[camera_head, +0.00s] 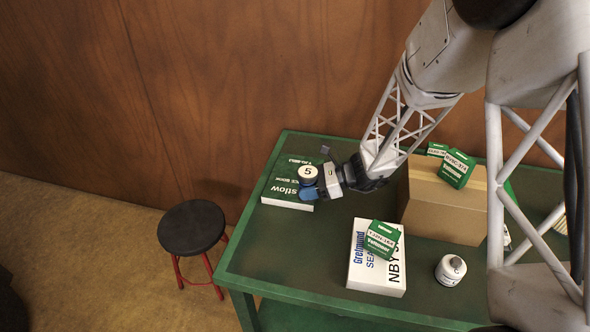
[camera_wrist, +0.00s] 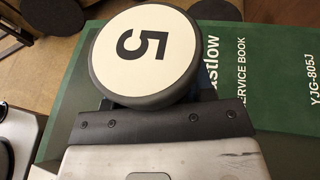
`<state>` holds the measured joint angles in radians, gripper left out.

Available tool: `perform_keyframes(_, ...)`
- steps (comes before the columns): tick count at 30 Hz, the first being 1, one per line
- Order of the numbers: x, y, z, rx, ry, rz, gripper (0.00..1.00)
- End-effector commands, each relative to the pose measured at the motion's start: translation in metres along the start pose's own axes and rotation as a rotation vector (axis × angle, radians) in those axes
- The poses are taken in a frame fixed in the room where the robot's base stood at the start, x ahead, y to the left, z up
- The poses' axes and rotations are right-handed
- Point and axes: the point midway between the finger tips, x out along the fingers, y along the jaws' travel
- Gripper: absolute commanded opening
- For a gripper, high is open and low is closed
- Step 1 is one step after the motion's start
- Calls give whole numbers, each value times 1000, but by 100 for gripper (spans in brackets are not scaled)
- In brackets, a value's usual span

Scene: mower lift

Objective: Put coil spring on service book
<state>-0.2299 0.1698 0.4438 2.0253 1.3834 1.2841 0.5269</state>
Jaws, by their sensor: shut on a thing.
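A round piece with a white top marked 5 (camera_head: 308,173) and a dark rim seems to be the coil spring; no coils show from above. It also shows in the wrist view (camera_wrist: 144,55). My gripper (camera_head: 312,176) is shut on it and holds it over the service book. The service book (camera_head: 282,196), green with white edges, lies flat at the table's far left corner. Its cover (camera_wrist: 255,90) fills much of the wrist view. The underside of the round piece is hidden, so I cannot tell whether it touches the book.
A white box (camera_head: 365,275) with a small green carton (camera_head: 382,238) on it lies at the front middle. A cardboard box (camera_head: 440,205) bearing green cartons (camera_head: 456,168) stands right of my wrist. A black stool (camera_head: 191,227) is left of the table.

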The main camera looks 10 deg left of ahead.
Motion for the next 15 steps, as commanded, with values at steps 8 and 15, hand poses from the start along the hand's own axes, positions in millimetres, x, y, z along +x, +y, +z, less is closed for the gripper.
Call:
perform_keyframes(8, 10, -39, -1, -1, 0, 0, 0)
perform_keyframes(15, 18, -73, -1, -1, -1, 0, 0)
